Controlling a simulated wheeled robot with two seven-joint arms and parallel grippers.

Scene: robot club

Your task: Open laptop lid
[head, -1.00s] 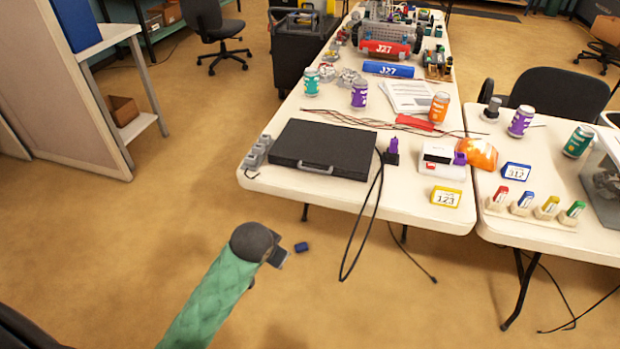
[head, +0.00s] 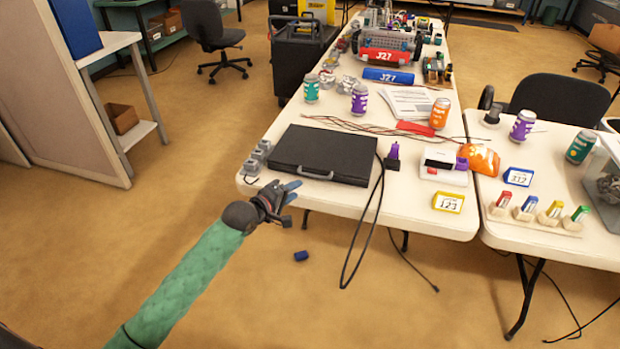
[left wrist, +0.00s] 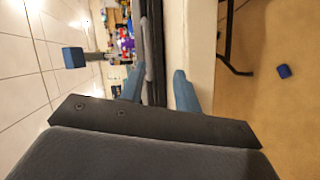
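The laptop (head: 330,152) is a flat black slab with a grey handle on its front edge. It lies shut on the white table near the front left edge. My left gripper (head: 291,190) is just in front of and below the laptop's front left part, by the table edge. Its two blue fingers are apart and empty. In the left wrist view, the dark laptop edge (left wrist: 153,55) and the pale table edge show beyond the open fingers (left wrist: 158,88). I see no contact with the laptop. My right gripper is not in view.
Small grey blocks (head: 255,158) stand left of the laptop. A black cable (head: 362,230) hangs over the front edge to its right. A purple-topped item (head: 393,157) and a white box (head: 443,168) stand further right. A blue piece (head: 301,256) lies on the floor.

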